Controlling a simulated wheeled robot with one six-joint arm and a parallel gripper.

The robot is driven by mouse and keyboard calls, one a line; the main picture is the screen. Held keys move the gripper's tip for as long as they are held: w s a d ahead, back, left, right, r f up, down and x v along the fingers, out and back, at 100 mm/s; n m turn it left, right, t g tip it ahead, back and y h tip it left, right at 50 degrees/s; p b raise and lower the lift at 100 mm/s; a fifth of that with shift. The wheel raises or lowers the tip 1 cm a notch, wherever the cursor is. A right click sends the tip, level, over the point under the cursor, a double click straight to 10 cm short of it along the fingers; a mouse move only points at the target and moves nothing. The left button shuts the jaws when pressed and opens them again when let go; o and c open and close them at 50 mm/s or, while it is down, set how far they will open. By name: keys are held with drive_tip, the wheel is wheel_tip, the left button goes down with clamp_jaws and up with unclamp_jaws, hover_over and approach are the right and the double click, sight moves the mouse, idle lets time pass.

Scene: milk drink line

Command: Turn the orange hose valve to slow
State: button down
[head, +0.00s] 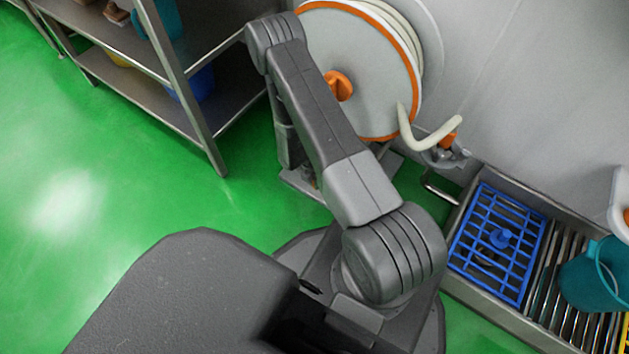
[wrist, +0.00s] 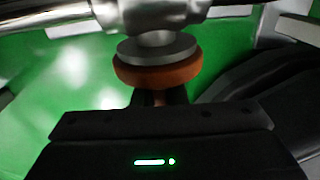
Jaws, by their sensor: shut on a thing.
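The orange hose valve (wrist: 158,74) shows in the wrist view as a round orange knob below a grey metal collar and pipe fitting. My gripper (wrist: 159,97) comes up to it from the bottom of the picture, its dark fingers closed on the knob. The fingertips are partly hidden by the knob, and no slow mark can be read. In the head view my arm hides both the gripper and the valve.
A hose reel (head: 375,60) with an orange rim stands against the grey wall, its pale hose (head: 425,137) hanging at the right. A steel shelf (head: 185,85) stands left. A blue grate (head: 483,265) and a teal bucket (head: 590,280) are at right. Green floor is clear at left.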

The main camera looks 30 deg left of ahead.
drive_tip(key=shift+h, duration=0.6)
drive_tip(key=shift+a+f+h+b, duration=0.15)
drive_tip(key=shift+f+h+b, duration=0.05)
drive_tip(key=shift+h+b, duration=0.8)
drive_tip(key=shift+g+h+b, duration=0.3)
drive_tip(key=shift+h+b, duration=0.35)
drive_tip(key=shift+h, duration=0.15)
drive_tip(key=shift+r, duration=0.15)
drive_tip(key=c, duration=1.5)
unclamp_jaws()
drive_tip(key=shift+o, duration=0.2)
drive_tip(key=p+v, duration=0.3)
drive_tip(key=v, duration=1)
drive_tip(key=shift+a+r, duration=0.25)
drive_tip(key=shift+a, duration=0.05)
